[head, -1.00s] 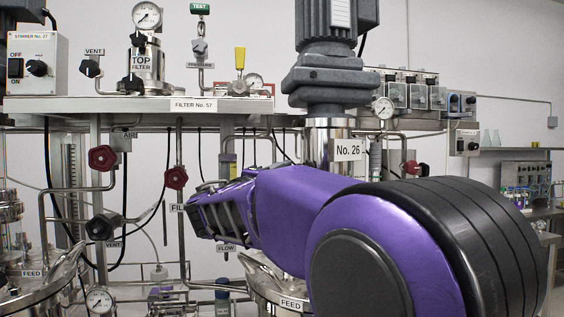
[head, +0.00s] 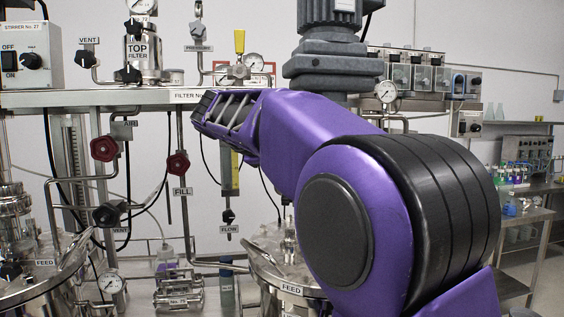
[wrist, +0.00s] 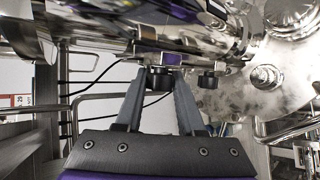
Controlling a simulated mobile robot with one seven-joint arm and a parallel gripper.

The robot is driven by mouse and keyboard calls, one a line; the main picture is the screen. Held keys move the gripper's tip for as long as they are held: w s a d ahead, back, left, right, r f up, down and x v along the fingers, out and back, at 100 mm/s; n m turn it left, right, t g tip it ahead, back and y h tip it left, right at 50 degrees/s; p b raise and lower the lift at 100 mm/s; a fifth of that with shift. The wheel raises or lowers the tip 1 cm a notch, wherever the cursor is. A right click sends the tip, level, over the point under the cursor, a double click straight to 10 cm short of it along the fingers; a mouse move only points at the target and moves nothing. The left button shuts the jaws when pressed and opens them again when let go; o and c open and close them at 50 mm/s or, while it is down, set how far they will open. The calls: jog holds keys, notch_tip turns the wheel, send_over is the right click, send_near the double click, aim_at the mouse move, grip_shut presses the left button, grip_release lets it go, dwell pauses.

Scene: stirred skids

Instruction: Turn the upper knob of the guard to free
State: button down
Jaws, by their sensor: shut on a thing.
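In the wrist view my gripper (wrist: 160,86) has its two grey fingers on either side of a dark round knob (wrist: 160,79), shut on it. The knob sits on the side of a shiny metal housing (wrist: 205,43), which looks like the guard. A second dark knob (wrist: 208,80) stands to the right, outside the fingers. Which of the two is upper, and the held knob's markings, I cannot tell from this view. In the head view my purple arm hides the fingers and the guard under the grey stirrer drive (head: 330,70).
In the wrist view a metal pipe (wrist: 90,97) runs close left of the fingers.

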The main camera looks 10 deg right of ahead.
dwell(0.4)
jog(key=c, duration=0.8)
grip_release()
jog(key=v, duration=1.7)
jog(key=shift+r, duration=0.35)
jog(key=shift+s, duration=0.1)
